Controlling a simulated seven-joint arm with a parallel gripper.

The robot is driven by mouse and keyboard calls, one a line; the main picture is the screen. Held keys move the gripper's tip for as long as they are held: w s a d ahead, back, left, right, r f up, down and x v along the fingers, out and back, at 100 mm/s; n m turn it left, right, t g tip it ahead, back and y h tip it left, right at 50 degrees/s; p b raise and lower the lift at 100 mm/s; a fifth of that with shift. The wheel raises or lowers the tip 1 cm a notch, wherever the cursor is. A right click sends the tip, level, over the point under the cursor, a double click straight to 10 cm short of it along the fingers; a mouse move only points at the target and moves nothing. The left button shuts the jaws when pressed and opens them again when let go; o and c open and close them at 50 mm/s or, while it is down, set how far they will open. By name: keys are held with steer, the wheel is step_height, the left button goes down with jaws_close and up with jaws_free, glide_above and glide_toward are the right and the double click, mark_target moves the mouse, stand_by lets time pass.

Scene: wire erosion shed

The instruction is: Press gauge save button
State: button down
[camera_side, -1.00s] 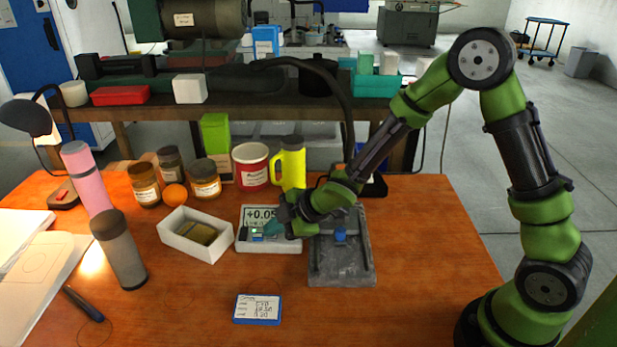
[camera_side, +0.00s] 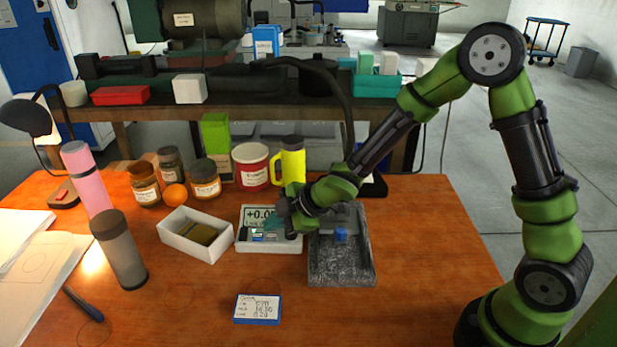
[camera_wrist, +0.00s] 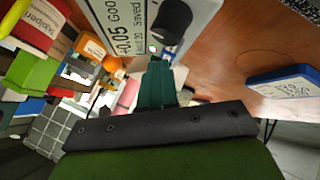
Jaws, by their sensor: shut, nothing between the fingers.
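The gauge (camera_side: 268,246) is a white box with a grey display and a row of small buttons, on the orange table left of a grey stone stand. In the wrist view its face (camera_wrist: 108,12) shows +0.05, the start of "GOOD" and a line that appears to read "Saved". A small green-lit spot (camera_wrist: 153,48) shows just beyond my fingertips. My gripper (camera_side: 272,226) is shut and empty, with teal fingers over the gauge, covering part of the display in the side view. The fingertips (camera_wrist: 158,65) look close to the gauge; I cannot tell whether they touch it.
The grey stone stand (camera_side: 342,268) with a blue part stands right of the gauge. A white open box (camera_side: 180,238) is at its left, a blue-edged card (camera_side: 257,309) in front. Jars, a red-and-white tub (camera_side: 250,168) and a yellow bottle (camera_side: 291,165) stand behind. The front right table is clear.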

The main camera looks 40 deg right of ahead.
mark_target(276, 237)
steer(key=shift+r, duration=2.5)
steer(key=shift+s+d+f+m, duration=0.2)
steer(key=shift+f+m, duration=0.05)
steer(key=shift+m, duration=0.15)
steer(key=s+d+m+h, duration=0.1)
steer(key=s+d+f+m+g+h, duration=0.1)
steer(key=s+d+m, duration=0.1)
steer(key=shift+d+f+g, duration=0.15)
steer(key=shift+d+g, duration=0.15)
steer(key=s+d+r+m, duration=0.1)
steer(key=s+m, duration=0.1)
steer(key=s+d+r+m+h, duration=0.1)
steer(key=s+d+r+m, duration=0.1)
steer(key=s+d+r+m+g+h, duration=0.1)
steer(key=s+d+m, duration=0.1)
steer(key=s+m, duration=0.1)
steer(key=shift+d+r, duration=0.25)
steer(key=s+r+m+t+y, duration=0.1)
steer(key=s+r+m, duration=0.6)
steer(key=s+r, duration=0.4)
steer(key=shift+s+m+t+y, duration=0.3)
steer(key=shift+s+y, duration=0.1)
steer(key=shift+s, duration=0.75)
